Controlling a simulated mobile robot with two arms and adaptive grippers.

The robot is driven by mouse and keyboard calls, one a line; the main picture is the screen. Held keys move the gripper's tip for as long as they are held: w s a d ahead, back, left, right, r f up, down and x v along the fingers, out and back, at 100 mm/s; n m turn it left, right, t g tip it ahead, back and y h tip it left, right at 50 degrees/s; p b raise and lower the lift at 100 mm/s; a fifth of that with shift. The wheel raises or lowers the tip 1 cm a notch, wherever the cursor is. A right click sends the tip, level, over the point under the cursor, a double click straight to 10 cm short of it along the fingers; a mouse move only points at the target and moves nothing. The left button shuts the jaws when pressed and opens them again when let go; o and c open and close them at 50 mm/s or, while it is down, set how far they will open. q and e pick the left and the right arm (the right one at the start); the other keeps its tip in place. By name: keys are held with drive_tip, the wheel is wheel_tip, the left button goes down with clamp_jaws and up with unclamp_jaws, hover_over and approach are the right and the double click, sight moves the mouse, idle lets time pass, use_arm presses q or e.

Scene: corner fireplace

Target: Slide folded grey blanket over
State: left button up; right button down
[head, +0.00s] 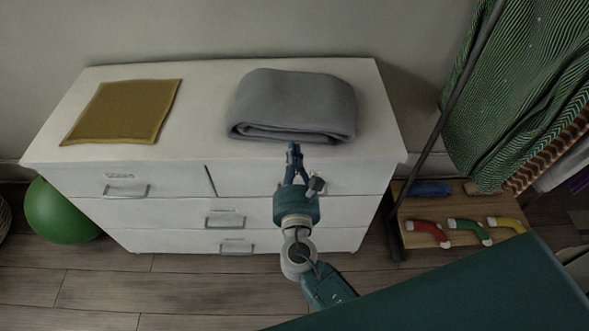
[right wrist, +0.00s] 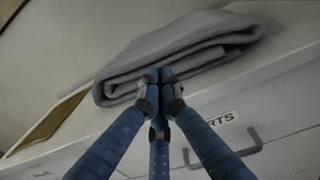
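The folded grey blanket (head: 293,103) lies on the right half of the white dresser top (head: 205,110), its folded front edge near the dresser's front. In the right wrist view the blanket (right wrist: 175,45) shows its stacked layers just beyond my fingertips. I cannot tell whether the tips touch the blanket. My left gripper is not in view.
A mustard cloth square (head: 123,112) lies on the dresser's left, with bare top between it and the blanket. A green ball (head: 62,212) sits on the floor at left. A garment rack with a low wooden shelf (head: 455,208) stands at right.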

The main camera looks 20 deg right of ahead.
sight(293, 133)
drive_tip(key=shift+x, duration=1.25)
drive_tip(key=shift+w+d, duration=0.1)
drive_tip(key=shift+w, duration=0.45)
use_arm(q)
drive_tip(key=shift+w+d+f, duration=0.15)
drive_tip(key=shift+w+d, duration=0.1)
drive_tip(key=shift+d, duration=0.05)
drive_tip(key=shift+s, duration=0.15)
use_arm(e)
drive_tip(key=shift+w+d, duration=0.15)
drive_tip(key=shift+w, duration=0.1)
drive_tip(key=x, duration=0.7)
drive_tip(key=shift+w, duration=0.1)
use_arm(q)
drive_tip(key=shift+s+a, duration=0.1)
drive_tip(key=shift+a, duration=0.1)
use_arm(e)
drive_tip(key=shift+d+f, duration=0.1)
